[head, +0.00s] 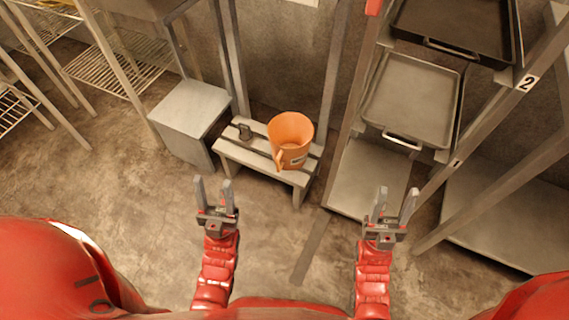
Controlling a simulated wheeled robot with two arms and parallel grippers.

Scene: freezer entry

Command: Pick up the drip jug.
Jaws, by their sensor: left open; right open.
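The drip jug is an orange jug (291,135) with an open top. It stands upright on a low slatted bench (240,156) in the middle of the head view, and its handle faces me. My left gripper (213,188) is open and empty, in front of the bench and to the left of the jug. My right gripper (394,204) is open and empty, to the right of the jug and nearer to me. Both grippers are apart from the jug, with their fingers pointing away from me.
A grey box (190,112) stands left of the bench. A rack with trays (411,95) stands at right, and wire shelves (115,68) at left. The floor before the bench is clear.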

